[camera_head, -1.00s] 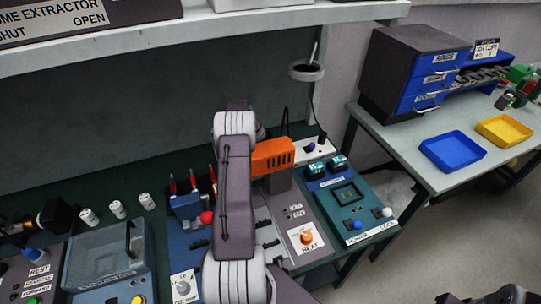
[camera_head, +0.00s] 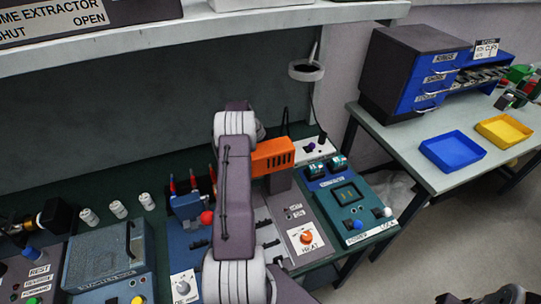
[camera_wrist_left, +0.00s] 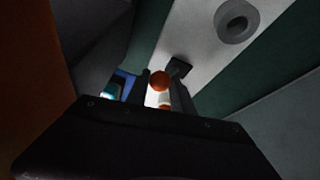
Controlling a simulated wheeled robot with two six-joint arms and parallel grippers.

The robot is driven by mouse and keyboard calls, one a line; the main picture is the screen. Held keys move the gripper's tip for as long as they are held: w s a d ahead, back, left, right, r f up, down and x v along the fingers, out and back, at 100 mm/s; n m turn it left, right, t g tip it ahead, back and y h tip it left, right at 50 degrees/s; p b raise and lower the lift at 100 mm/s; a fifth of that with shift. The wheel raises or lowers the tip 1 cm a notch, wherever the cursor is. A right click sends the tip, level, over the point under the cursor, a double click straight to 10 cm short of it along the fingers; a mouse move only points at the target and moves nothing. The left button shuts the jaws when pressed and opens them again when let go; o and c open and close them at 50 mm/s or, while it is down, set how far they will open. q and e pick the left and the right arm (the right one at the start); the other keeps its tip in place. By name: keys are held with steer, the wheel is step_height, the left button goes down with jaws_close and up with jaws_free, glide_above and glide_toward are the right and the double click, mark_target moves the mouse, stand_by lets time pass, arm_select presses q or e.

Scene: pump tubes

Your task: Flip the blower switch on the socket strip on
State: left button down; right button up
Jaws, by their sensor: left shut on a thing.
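The white socket strip (camera_head: 318,148) lies at the back of the bench, partly hidden behind the orange vented housing in the head view. It also shows as a pale band in the left wrist view (camera_wrist_left: 205,45). An orange ball-tipped switch (camera_wrist_left: 159,80) stands by a dark square base on the strip. My left gripper (camera_wrist_left: 163,92) has its dark fingers close on either side of the orange knob and is shut on it. In the head view my left arm and the orange housing hide this gripper. Which way the switch leans is unclear.
The orange vented housing (camera_head: 272,156) stands close beside my left arm. A grey ring (camera_wrist_left: 236,20) lies beyond the switch on the strip. A side table (camera_head: 470,165) holds blue and yellow trays.

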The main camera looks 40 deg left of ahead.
arm_select(q)
steer(key=shift+w+a+r+h, duration=0.1)
steer(key=shift+w+a+h, duration=0.15)
steer(key=shift+h, duration=0.35)
steer(key=shift+s, duration=0.1)
steer(key=shift+g, duration=0.3)
steer(key=c, duration=1.1)
jaws_free()
steer(key=v, duration=0.9)
